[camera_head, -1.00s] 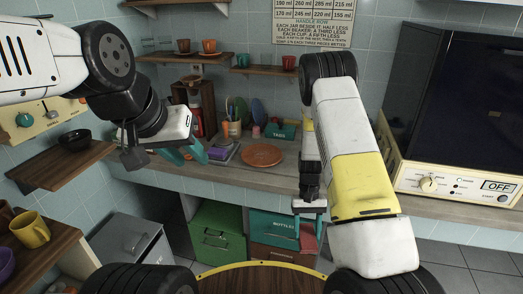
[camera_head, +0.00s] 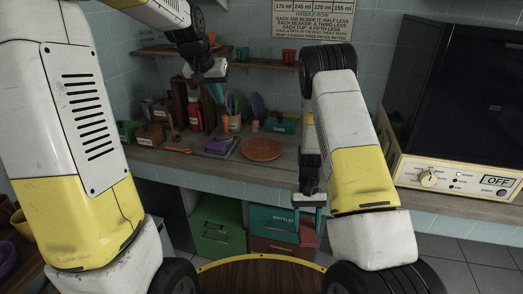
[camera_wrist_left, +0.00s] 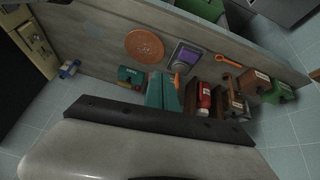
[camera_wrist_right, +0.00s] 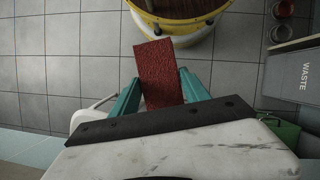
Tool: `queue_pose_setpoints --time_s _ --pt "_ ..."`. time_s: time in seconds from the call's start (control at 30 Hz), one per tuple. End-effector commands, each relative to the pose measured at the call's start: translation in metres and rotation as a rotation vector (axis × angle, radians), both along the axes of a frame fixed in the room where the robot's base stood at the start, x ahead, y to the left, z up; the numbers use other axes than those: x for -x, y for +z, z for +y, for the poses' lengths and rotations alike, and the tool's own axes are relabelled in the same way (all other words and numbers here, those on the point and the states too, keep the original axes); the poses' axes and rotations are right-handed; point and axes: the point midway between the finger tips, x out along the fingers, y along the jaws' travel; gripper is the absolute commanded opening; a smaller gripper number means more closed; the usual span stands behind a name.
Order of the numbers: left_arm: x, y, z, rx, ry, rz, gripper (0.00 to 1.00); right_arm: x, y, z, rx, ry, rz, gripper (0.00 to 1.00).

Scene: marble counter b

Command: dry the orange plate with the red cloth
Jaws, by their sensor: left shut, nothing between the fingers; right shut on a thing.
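The orange plate (camera_head: 262,149) lies flat on the counter, and it also shows in the left wrist view (camera_wrist_left: 144,46). My right gripper (camera_head: 310,205) hangs in front of the counter edge, below and right of the plate. In the right wrist view its teal fingers are shut on the red cloth (camera_wrist_right: 160,75), which hangs out as a flat rectangle. In the head view the red cloth (camera_head: 308,236) shows just below that gripper. My left gripper (camera_head: 214,90) is raised near the back shelf, well above and left of the plate, shut and empty; its teal fingers (camera_wrist_left: 163,92) show in the left wrist view.
A purple-topped grey item (camera_head: 219,147) lies left of the plate, with an orange spoon (camera_head: 177,150) further left. A teal box (camera_head: 279,126) and a utensil pot (camera_head: 232,122) stand behind. A large oven-like machine (camera_head: 455,180) stands at right. Counter right of the plate is bare.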

Motion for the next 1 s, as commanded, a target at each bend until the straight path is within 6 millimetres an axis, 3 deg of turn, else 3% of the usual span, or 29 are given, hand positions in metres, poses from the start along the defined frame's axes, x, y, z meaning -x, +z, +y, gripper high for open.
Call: queue_pose_setpoints --time_s 0.03,0.2,0.5,0.7,0.83,1.0 --pt "-0.020 -0.013 -0.002 -0.006 -0.006 0.008 0.00 0.000 0.000 0.000 0.000 0.000 0.000 0.21" --pt "-0.081 -0.054 -0.010 -0.025 -0.025 0.011 0.00 0.000 0.000 0.000 0.000 0.000 0.000 0.21" --pt "-0.169 -0.152 -0.024 -0.056 -0.059 0.016 0.00 0.000 0.000 0.000 0.000 0.000 0.000 0.21" --pt "-0.203 -0.211 -0.032 -0.071 -0.079 0.017 0.00 0.000 0.000 0.000 0.000 0.000 0.000 0.21" --pt "-0.213 -0.233 -0.035 -0.077 -0.085 0.017 0.00 0.000 0.000 0.000 0.000 0.000 0.000 0.21" --pt "-0.217 -0.244 -0.036 -0.079 -0.088 0.016 0.00 0.000 0.000 0.000 0.000 0.000 0.000 0.21"
